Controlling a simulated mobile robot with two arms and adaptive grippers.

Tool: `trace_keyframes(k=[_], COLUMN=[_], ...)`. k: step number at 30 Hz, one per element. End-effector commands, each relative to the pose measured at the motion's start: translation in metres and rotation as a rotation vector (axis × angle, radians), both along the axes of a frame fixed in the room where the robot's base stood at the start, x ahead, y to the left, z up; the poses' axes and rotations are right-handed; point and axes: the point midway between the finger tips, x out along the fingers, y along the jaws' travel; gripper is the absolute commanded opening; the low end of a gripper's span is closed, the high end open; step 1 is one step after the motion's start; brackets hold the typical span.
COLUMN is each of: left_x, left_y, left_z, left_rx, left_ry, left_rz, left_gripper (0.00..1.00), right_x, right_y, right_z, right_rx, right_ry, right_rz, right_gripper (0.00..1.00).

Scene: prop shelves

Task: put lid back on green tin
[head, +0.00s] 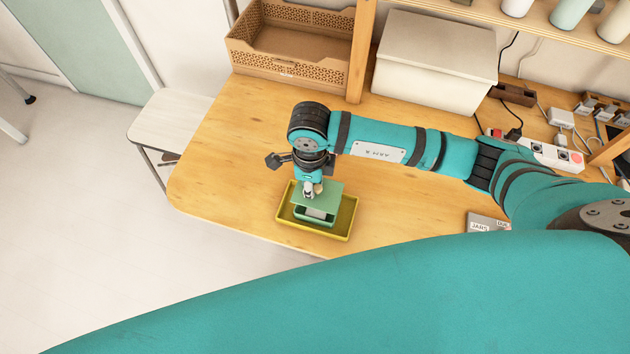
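My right gripper (311,191) comes in from the right on its teal arm and points down. Its fingertips are closed at the top of a flat green lid (329,196), around what looks like a small pale knob. The lid looks level and appears raised over the green tin (318,223), covering its far part in this view. A pale grey area shows in the tin below the lid's near edge. The tin stands in a yellow tray (345,219) on the wooden table. My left gripper is not in view.
A brown crate (290,72) and a white lidded box (431,82) stand at the back of the table (222,168). A small labelled box (487,224) lies to the right, near cables and a power strip (545,154). The table left of the tray is clear.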

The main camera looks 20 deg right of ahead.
Motion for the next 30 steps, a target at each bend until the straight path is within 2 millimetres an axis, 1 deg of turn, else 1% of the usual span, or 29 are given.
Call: trace_keyframes(k=[1, 3, 6, 10, 13, 15, 18, 23, 30], left_x=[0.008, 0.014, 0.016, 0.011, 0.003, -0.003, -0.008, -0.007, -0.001], left_y=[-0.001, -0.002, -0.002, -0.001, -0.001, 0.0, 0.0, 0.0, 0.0], left_z=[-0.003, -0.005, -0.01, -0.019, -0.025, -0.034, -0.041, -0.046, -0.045], left_rx=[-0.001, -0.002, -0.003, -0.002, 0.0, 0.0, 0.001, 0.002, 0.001], left_ry=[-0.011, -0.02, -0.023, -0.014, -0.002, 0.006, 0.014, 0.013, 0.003], left_rz=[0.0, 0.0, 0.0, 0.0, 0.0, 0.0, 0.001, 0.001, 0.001], left_gripper=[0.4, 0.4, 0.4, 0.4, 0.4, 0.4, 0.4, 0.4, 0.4], right_x=[0.0, 0.0, 0.0, -0.001, 0.0, 0.0, 0.0, 0.0, 0.0], right_y=[0.0, 0.0, 0.0, 0.0, 0.0, 0.0, 0.0, 0.0, 0.0], right_z=[-0.005, -0.009, -0.017, -0.03, -0.04, -0.048, -0.056, -0.061, -0.061], right_rx=[0.0, 0.0, 0.0, 0.0, 0.0, 0.001, 0.001, 0.001, 0.0], right_ry=[0.001, 0.001, 0.002, 0.002, 0.001, 0.0, 0.0, 0.0, 0.001], right_rz=[0.0, 0.0, 0.0, 0.0, 0.001, 0.001, 0.001, 0.001, 0.001], right_gripper=[0.0, 0.0, 0.0, 0.0, 0.0, 0.0, 0.0, 0.0, 0.0])
